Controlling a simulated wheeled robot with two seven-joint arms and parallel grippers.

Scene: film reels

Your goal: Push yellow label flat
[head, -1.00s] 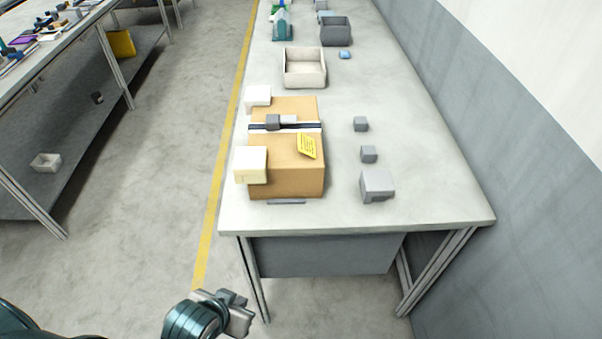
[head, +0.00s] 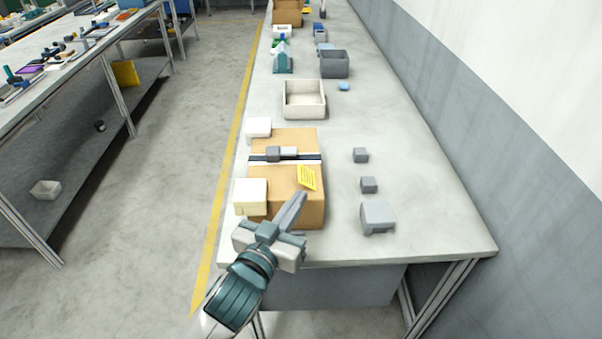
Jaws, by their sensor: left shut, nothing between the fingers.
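The yellow label (head: 307,177) with dark print lies on the top right part of a brown cardboard box (head: 279,192). It looks tilted, but I cannot tell how far its edges lift. My left gripper (head: 296,201) is shut and empty. Its fingers point up and right over the front of the box, just short of the label. I cannot tell whether the fingertips touch the box. The right gripper is not in view.
White blocks (head: 251,194) and (head: 259,128) sit at the box's left side. A dark strap with a grey clasp (head: 288,153) crosses the box. Grey blocks (head: 378,217) stand to the right. A cream tray (head: 304,100) is behind. The table's right side is mostly clear.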

